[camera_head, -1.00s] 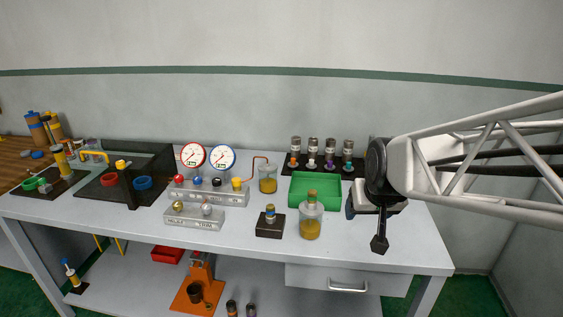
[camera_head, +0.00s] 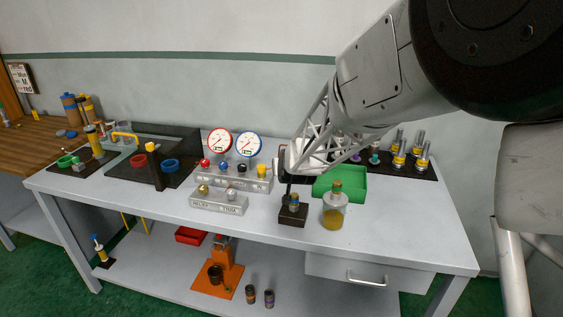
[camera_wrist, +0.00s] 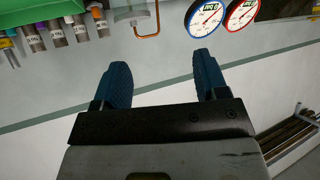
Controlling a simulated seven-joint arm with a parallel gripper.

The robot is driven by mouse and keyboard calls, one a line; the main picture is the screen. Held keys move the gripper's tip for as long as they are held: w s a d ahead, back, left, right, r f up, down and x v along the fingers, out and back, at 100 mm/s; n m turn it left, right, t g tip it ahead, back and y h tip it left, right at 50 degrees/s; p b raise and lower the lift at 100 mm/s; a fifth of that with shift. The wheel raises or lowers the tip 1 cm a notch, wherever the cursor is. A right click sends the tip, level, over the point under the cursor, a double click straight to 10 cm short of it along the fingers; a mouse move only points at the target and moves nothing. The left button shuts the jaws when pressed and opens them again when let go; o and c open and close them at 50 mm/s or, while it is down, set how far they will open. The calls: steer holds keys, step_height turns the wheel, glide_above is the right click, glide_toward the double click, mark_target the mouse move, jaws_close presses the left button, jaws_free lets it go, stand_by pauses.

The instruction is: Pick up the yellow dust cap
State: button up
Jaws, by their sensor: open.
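A small yellow cap (camera_head: 261,170) sits at the right end of the grey manifold block, beside black, blue and red caps. I take it for the yellow dust cap. My gripper (camera_head: 287,192) is above the bench, to the right of the yellow cap and close by the black block. In the wrist view my gripper's two blue fingers (camera_wrist: 162,76) are spread, with nothing between them. The yellow cap is not visible in the wrist view.
Two round gauges (camera_head: 234,143) rise behind the manifold. A glass bottle (camera_head: 334,210) of amber liquid and a green tray (camera_head: 352,187) stand to the right. A black rack (camera_head: 427,172) of cylinders is partly behind my arm. The bench front is clear.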

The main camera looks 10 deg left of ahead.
steer(key=t+y, duration=0.1)
glide_toward(262, 167)
steer(key=shift+w+a+f+n, duration=0.25)
steer(key=shift+w+a+n, duration=0.05)
steer(key=shift+a, duration=0.1)
steer(key=shift+x, duration=1.3)
steer(key=shift+x, duration=2.55)
steer(key=shift+w+d, duration=0.1)
steer(key=shift+d, duration=0.05)
